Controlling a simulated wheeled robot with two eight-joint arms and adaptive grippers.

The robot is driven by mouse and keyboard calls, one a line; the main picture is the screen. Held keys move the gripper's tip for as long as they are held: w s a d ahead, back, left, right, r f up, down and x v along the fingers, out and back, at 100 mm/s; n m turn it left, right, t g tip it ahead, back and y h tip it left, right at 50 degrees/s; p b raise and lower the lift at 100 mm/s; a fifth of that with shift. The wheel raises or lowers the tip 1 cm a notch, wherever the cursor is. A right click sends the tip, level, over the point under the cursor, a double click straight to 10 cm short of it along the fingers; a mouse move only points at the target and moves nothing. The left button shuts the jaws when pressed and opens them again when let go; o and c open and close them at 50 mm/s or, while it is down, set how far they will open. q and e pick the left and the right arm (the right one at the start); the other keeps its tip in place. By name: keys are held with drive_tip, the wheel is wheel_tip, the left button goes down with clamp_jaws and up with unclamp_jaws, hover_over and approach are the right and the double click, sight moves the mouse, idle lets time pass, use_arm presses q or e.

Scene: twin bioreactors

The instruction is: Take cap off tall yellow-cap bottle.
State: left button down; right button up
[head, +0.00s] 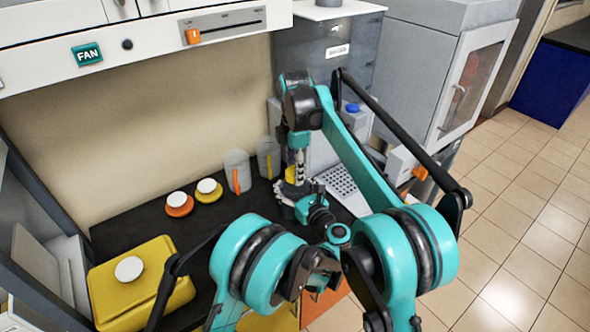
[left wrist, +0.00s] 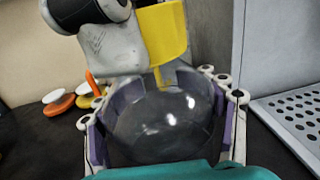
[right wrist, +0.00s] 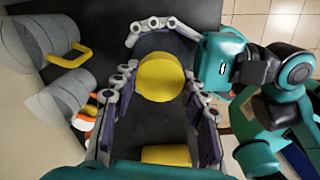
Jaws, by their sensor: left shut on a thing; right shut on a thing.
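The yellow cap (head: 291,173) shows between my grippers in the head view. It is a yellow disc in the right wrist view (right wrist: 160,77) and a yellow cylinder in the left wrist view (left wrist: 162,33). My right gripper (head: 296,168) comes from above and is shut on the cap; its fingers flank the disc in the right wrist view. The clear bottle (left wrist: 160,122) is below the cap. My left gripper (left wrist: 160,105) is shut around its body, low over the dark bench. I cannot tell whether the cap is still seated on the bottle neck.
Two clear jugs, one with an orange handle (head: 237,171) and one yellow (head: 268,157), stand behind, left of the bottle. White-topped orange (head: 179,204) and yellow (head: 208,190) pieces lie farther left. A yellow container (head: 140,296) is at front left. A perforated plate (head: 341,182) lies to the right.

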drive_tip(key=n, duration=1.3)
drive_tip(key=o, duration=1.3)
